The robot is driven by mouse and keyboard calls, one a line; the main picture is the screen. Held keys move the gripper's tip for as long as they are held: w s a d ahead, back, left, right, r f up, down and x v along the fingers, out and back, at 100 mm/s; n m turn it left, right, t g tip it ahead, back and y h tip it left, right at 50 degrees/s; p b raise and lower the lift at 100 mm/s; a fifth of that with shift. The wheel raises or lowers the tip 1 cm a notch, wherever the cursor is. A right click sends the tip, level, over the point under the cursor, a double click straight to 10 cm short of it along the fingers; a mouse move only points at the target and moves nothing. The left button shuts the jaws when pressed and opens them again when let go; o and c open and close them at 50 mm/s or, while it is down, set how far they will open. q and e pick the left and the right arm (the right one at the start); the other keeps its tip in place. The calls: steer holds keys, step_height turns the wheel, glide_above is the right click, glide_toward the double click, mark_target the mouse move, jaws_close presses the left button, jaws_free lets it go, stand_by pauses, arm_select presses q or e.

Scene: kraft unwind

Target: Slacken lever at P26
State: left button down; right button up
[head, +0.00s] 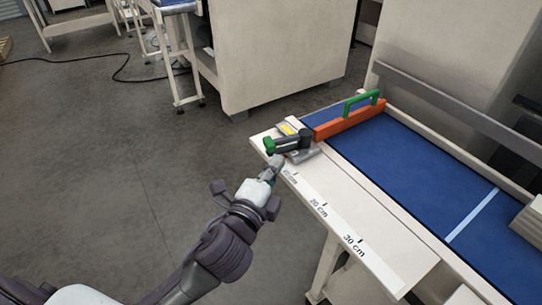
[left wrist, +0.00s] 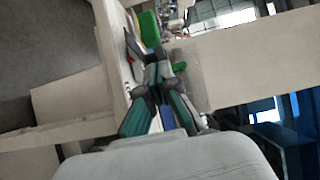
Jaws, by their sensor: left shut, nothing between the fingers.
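The clamp lever (head: 286,142) is a dark bar with a green end, on a grey clamp block at the far end of the white scale ledge. Its bar lies roughly level along the ledge end, with the green end to the left and the dark hub to the right. My left gripper (head: 277,161) is shut and empty, just in front of and below the lever's green end. Whether it touches the lever is not clear. The left wrist view shows the closed fingers (left wrist: 157,75) with a green part (left wrist: 150,28) beyond them. No P26 marking is readable. My right gripper is out of view.
The white ledge (head: 345,232) carries centimetre marks. A small yellow label (head: 287,129) sits by the clamp. The floor to the left is open.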

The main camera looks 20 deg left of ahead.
mark_target(269, 150)
arm_select(q)
steer(key=shift+w+a, duration=0.8)
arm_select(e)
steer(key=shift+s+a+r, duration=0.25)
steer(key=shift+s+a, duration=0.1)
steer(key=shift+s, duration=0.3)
arm_select(q)
steer(key=shift+w+a+r+p, duration=0.15)
steer(key=shift+w+a+p, duration=0.2)
steer(key=shift+a+p, duration=0.35)
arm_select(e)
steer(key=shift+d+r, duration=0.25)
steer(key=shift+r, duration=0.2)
